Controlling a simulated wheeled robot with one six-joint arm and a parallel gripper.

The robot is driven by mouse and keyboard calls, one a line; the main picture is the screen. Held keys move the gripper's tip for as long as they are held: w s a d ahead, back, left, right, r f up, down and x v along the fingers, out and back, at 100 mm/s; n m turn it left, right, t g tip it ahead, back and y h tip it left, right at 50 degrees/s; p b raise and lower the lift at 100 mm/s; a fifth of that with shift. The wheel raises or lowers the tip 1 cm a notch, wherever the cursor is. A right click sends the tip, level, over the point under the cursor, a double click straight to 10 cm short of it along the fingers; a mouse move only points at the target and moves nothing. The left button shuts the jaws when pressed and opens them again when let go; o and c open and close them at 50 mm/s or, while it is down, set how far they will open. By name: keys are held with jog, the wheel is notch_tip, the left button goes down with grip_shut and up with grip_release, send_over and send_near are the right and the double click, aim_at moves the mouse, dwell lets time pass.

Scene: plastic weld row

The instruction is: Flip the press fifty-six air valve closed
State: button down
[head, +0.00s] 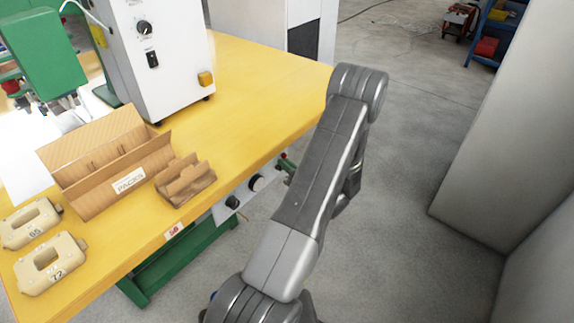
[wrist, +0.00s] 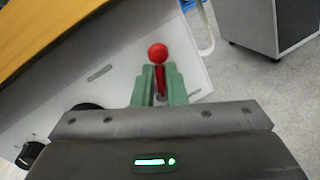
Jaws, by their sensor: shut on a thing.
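The air valve's lever, with a round red knob (wrist: 158,53), stands out from a pale panel under the yellow table. My gripper (wrist: 160,75) has its green fingers shut around the red lever, just below the knob. In the head view my arm hides most of the gripper; a small green and red bit shows at the table's edge. The pale panel (head: 230,207) hangs under the table edge in the head view. A small tag (head: 173,231) with a red number, hard to read, is on the table's front edge.
The yellow table (head: 240,100) carries a white machine (head: 160,60), a cardboard box (head: 105,165) marked "PACKS" and tan numbered fixtures (head: 50,262). Black knobs (head: 256,183) sit on the panel. A large grey block (head: 500,140) stands at the right; grey floor lies between.

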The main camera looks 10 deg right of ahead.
jog(key=n+b, duration=0.1)
jog(key=b, duration=0.1)
jog(key=n+b, duration=0.2)
jog(key=a+n+b, duration=0.1)
jog(key=n+b, duration=0.1)
jog(key=shift+s+r+t+y+b, duration=0.15)
jog(key=shift+s+t+y+b, duration=0.15)
jog(key=shift+t+y+b, duration=0.1)
jog(key=shift+d, duration=0.1)
jog(key=c, duration=1.5)
grip_release()
jog(key=shift+r, duration=0.1)
